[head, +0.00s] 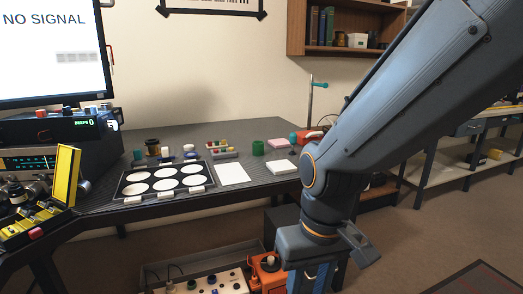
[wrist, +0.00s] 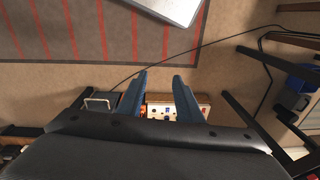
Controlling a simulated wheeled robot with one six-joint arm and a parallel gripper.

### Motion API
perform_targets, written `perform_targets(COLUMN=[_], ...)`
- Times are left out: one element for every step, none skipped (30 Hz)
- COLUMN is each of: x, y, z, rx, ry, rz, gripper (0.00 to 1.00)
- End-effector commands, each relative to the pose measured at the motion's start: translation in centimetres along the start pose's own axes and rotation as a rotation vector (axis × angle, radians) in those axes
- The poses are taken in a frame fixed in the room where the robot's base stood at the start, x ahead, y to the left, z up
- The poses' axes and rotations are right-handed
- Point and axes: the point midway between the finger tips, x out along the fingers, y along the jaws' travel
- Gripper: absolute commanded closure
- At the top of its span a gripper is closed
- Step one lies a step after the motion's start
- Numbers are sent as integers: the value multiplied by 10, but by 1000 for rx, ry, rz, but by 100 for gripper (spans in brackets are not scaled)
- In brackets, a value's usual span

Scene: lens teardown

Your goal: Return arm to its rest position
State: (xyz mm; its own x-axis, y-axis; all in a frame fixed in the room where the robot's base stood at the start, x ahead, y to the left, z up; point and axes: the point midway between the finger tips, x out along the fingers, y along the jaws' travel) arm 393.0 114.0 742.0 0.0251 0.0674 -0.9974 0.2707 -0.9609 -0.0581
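My arm (head: 395,95) reaches in from the upper right of the head view and bends down in front of the workbench's right side. My gripper (head: 315,284) points down at the bottom edge of that view, partly cut off. In the wrist view my gripper (wrist: 160,78) shows two blue fingers standing apart, with nothing held between them. A panel with knobs (wrist: 160,111) shows beyond the gap, far from the fingers.
The workbench (head: 245,133) holds a tray of white discs (head: 164,181), a white sheet (head: 231,173) and a yellow case (head: 65,175). A knobbed panel (head: 205,283) and an orange device (head: 267,270) stand low beneath it. A striped mat (wrist: 90,45) lies on the floor.

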Motion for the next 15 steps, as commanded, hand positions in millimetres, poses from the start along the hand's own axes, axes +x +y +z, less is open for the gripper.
perform_targets(x=[-18,-24,-31,-37,-42,-50,-56,-61,-68,-74,-80,-87,-93,-98,-106], y=[6,9,14,17,21,26,30,33,38,41,45,49,53,57,61], z=[4,5,6,8,9,10,12,13,15,17,19,21,23,25,28], rx=[22,33,47,58,69,82,93,103,118,129,140,154,165,175,189], ry=[-3,-4,-6,-7,-8,-9,-10,-11,-13,-15,-16,-17,-18,-20,-21], rz=[4,7,11,13,16,20,22,25,28,30,32,35,37,39,42], gripper=[68,68,68,68,68,68,68,68,68,68,68,68,68,68,68])
